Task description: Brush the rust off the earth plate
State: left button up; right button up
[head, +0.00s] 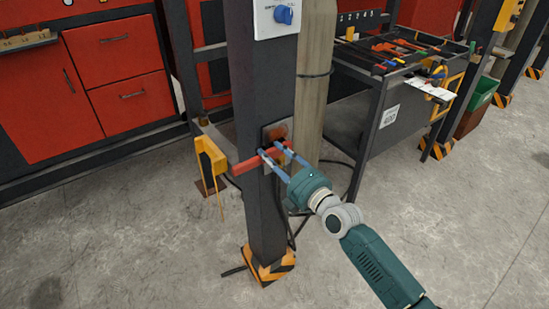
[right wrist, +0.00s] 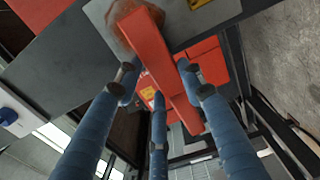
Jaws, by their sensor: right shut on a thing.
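The earth plate (head: 285,127) is a small plate on the dark post (head: 264,85), with a brown rust patch on it. In the right wrist view the grey plate (right wrist: 210,20) fills the top, with the rust patch (right wrist: 120,22) at its left. My right gripper (head: 273,152) is shut on a red-handled brush (head: 247,164), just below the rust patch. In the right wrist view the red handle (right wrist: 163,65) runs between the fingers and its upper end overlaps the rust. The bristles are hidden, so I cannot tell whether they touch the plate. My left gripper is not in view.
A yellow holder (head: 211,160) sticks out left of the post. A white box with a blue knob (head: 283,15) is above the plate. A tool bench (head: 385,70) stands behind at right, red cabinets (head: 100,85) at left. The floor in front is clear.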

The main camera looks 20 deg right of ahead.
aim_at(290, 147)
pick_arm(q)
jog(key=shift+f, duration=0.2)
pick_arm(e)
jog(key=shift+w+a, duration=0.25)
jog(key=shift+w, duration=0.35)
jog(key=shift+w+d+f+b, duration=0.15)
jog(key=shift+d+b, duration=0.25)
jog(key=shift+b, duration=0.2)
jog(key=shift+w+d+b, duration=0.2)
jog(key=shift+d+b, duration=0.45)
jog(key=shift+d, duration=0.3)
jog(key=d+b, duration=0.1)
jog(key=w+d+b, duration=0.1)
jog(key=d+b, duration=0.1)
jog(key=b, duration=0.1)
jog(key=shift+w+d, duration=0.25)
jog(key=shift+d, duration=0.1)
jog(key=shift+w+d+b, duration=0.25)
jog(key=shift+d+b, duration=0.3)
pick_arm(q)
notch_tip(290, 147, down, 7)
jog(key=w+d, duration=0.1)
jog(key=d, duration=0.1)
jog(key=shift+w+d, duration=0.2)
pick_arm(e)
jog(key=shift+w, duration=0.1)
jog(key=shift+r, duration=0.25)
